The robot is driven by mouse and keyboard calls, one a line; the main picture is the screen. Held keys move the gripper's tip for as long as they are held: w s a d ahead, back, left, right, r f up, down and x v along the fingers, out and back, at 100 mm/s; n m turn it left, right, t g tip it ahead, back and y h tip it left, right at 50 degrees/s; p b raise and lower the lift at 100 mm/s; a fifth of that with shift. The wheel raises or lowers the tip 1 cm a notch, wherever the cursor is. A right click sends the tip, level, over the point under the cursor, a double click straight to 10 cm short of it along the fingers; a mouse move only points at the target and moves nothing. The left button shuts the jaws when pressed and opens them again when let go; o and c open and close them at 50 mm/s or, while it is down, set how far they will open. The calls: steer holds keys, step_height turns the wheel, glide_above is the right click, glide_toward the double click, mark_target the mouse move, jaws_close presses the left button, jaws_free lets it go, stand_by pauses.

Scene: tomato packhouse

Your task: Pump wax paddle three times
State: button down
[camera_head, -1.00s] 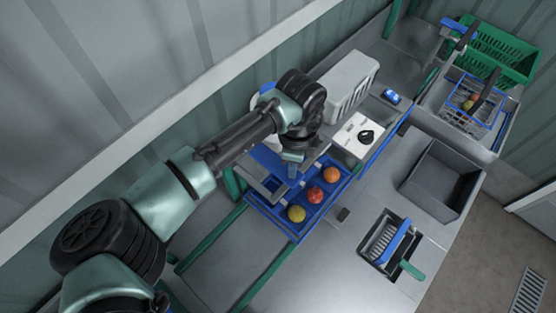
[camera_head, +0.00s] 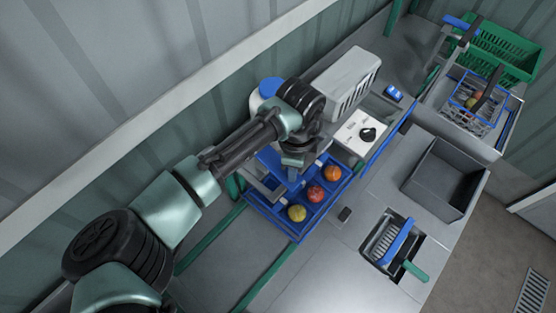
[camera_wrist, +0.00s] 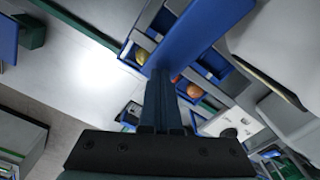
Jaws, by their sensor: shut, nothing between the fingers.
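The wax paddle appears to be the blue flat plate (camera_head: 269,160) at the back left of the blue fruit tray, partly hidden by my arm. In the wrist view it is a large slanted blue panel (camera_wrist: 205,32). My gripper (camera_head: 291,172) is over the tray's back side, beside the plate. In the wrist view its fingers (camera_wrist: 160,78) are together with nothing between them, and their tips overlap the panel's lower edge. I cannot tell whether they touch it. The blue tray (camera_head: 292,235) holds a yellowish, a red and an orange tomato (camera_head: 332,173) in a row.
A white control box with a black knob (camera_head: 367,134) and a white vented housing (camera_head: 345,80) stand close behind the gripper. A grey bin (camera_head: 432,187) and a green crate (camera_head: 500,52) are farther right.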

steer(key=shift+a+f, duration=0.1)
steer(key=shift+f, duration=0.3)
steer(key=shift+r, duration=0.2)
steer(key=shift+r+p, duration=1.75)
steer(key=shift+r, duration=0.2)
step_height(320, 180, up, 5)
steer(key=p, duration=0.4)
